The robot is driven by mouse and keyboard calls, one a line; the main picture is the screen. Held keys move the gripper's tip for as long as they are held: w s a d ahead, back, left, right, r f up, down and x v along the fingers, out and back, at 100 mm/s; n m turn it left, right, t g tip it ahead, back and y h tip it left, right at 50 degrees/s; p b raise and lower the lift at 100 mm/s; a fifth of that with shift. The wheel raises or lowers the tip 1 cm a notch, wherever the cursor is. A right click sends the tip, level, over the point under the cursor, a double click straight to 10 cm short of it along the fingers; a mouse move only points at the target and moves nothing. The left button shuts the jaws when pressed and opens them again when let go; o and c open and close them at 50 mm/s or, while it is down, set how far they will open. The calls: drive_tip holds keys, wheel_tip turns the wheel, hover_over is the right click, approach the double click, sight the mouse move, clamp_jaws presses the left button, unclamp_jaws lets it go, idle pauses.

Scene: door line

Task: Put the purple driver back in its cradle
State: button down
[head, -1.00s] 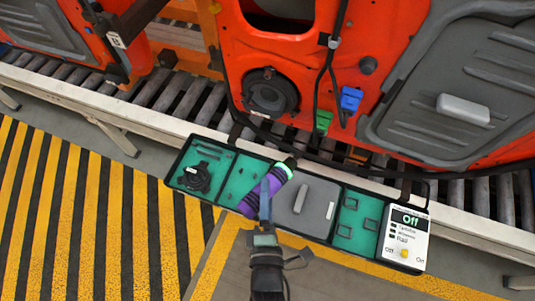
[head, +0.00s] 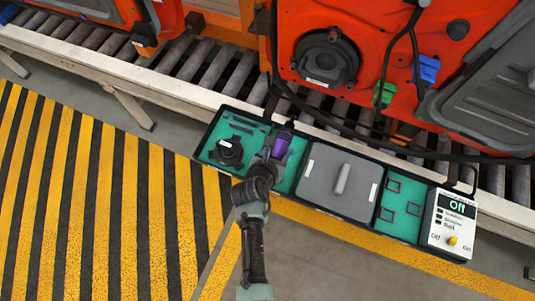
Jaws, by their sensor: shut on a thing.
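The purple driver (head: 283,142) has a dark tip pointing up in the picture, and its lower part is hidden by my gripper. My gripper (head: 273,158) is shut on it, over the left part of a black-rimmed tray (head: 297,200). In the tray's left teal compartment (head: 215,136) sits a black round-shaped fitting (head: 229,152), left of the gripper. A narrow teal strip (head: 289,178) lies just below the driver. I cannot tell which part is the cradle, or whether the driver touches the tray.
A grey lid-like panel (head: 325,190) with a raised handle fills the tray's middle. A teal compartment (head: 401,203) with small black brackets lies right of it, then a white control box (head: 445,235) reading "Off". A roller conveyor with orange-red door panels (head: 375,25) runs behind; black cables hang there.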

drive_tip(key=shift+d+f+b, duration=0.2)
drive_tip(key=shift+f+b, duration=0.45)
drive_tip(key=shift+b, duration=0.15)
wheel_tip(320, 180, down, 4)
drive_tip(key=b, duration=0.4)
drive_tip(key=shift+b, duration=0.3)
drive_tip(key=shift+f+b, duration=1)
drive_tip(key=shift+f, duration=0.75)
drive_tip(key=shift+a, duration=0.1)
drive_tip(key=shift+s+f, duration=0.1)
drive_tip(key=shift+f, duration=0.2)
drive_tip(key=shift+c, duration=0.9)
unclamp_jaws()
drive_tip(key=shift+f, duration=0.1)
